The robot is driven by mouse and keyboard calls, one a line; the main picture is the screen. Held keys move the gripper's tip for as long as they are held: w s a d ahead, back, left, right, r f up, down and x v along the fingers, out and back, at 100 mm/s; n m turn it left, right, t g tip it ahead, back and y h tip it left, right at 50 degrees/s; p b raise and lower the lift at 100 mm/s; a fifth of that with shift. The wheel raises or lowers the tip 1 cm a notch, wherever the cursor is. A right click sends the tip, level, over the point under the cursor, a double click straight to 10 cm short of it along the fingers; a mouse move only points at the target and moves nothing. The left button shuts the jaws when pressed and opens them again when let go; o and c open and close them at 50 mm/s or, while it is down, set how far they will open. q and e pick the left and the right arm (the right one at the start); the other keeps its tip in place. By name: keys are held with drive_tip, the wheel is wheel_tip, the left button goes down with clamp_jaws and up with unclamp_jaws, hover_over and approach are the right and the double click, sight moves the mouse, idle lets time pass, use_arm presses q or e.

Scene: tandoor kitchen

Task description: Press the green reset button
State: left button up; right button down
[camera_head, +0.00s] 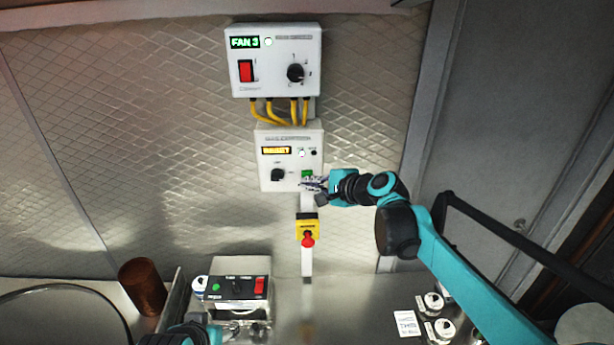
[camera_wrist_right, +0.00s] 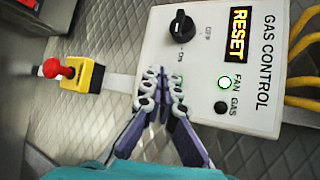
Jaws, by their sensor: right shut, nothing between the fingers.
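The gas control box (camera_head: 267,183) is a white panel on the wall, and it fills the upper right of the right wrist view (camera_wrist_right: 213,60). Its yellow display (camera_wrist_right: 238,34) reads RESET. The green button (camera_head: 307,174) is at the box's lower right, partly covered by my right gripper (camera_head: 308,184). In the wrist view only slivers of green (camera_wrist_right: 181,79) show around the fingertips (camera_wrist_right: 158,72). The right gripper is shut and empty, its tips at or very near the button; I cannot tell whether they touch. My left gripper (camera_head: 247,331) is low at the bottom edge, its fingers unclear.
A black knob (camera_wrist_right: 181,23) sits beside the button. Below the box is a yellow unit with a red knob (camera_head: 308,240). A fan box (camera_head: 275,85) with yellow cables is above. A switch box (camera_head: 236,288) and white labelled items (camera_head: 433,302) are on the counter.

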drive_tip(key=shift+w, duration=0.1)
idle(0.5)
drive_tip(key=shift+w, duration=0.35)
drive_tip(key=shift+w, duration=0.4)
idle(0.6)
drive_tip(key=shift+s, duration=0.85)
drive_tip(key=s, duration=0.5)
idle(0.4)
